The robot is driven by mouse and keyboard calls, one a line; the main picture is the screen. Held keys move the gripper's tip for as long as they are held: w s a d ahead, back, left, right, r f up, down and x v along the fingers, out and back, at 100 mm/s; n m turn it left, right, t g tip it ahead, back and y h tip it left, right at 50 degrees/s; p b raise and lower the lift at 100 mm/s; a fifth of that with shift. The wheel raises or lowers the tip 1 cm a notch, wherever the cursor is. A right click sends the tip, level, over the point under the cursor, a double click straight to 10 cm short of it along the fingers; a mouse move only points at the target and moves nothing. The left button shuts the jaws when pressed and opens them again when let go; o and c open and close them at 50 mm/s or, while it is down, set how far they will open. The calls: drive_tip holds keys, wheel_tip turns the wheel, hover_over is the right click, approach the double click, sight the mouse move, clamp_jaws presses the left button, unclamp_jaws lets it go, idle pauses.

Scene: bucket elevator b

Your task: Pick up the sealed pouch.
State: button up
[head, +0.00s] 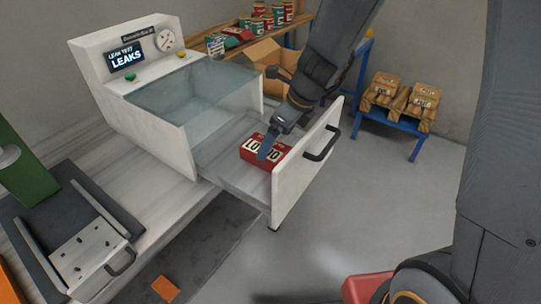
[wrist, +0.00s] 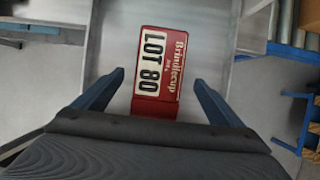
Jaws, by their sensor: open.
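The sealed pouch (head: 262,153) is red with a white label and lies flat in the pulled-out drawer of the white leak tester. In the wrist view the pouch (wrist: 159,70) reads "Brindlecup" and "LOT 80". My gripper (head: 270,148) reaches down into the drawer from above and hides part of the pouch. In the wrist view my gripper (wrist: 158,82) is open, with one finger on each side of the pouch's lower part and gaps between. I cannot tell how high the fingertips are above it.
The drawer (head: 300,179) has a tall front panel with a black handle (head: 322,145). The leak tester (head: 140,85) shows "LEAKS" on its screen. A cardboard box (head: 268,56) and a shelf of tins (head: 268,18) stand behind. Brown bags (head: 383,88) sit on a blue stand at right.

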drive_tip(key=x, duration=0.3)
drive_tip(key=shift+w+a+f+b, duration=0.1)
drive_tip(key=shift+a+f+b, duration=0.05)
drive_tip(key=shift+b, duration=0.15)
drive_tip(key=c, duration=0.9)
drive_tip(key=shift+c, duration=0.2)
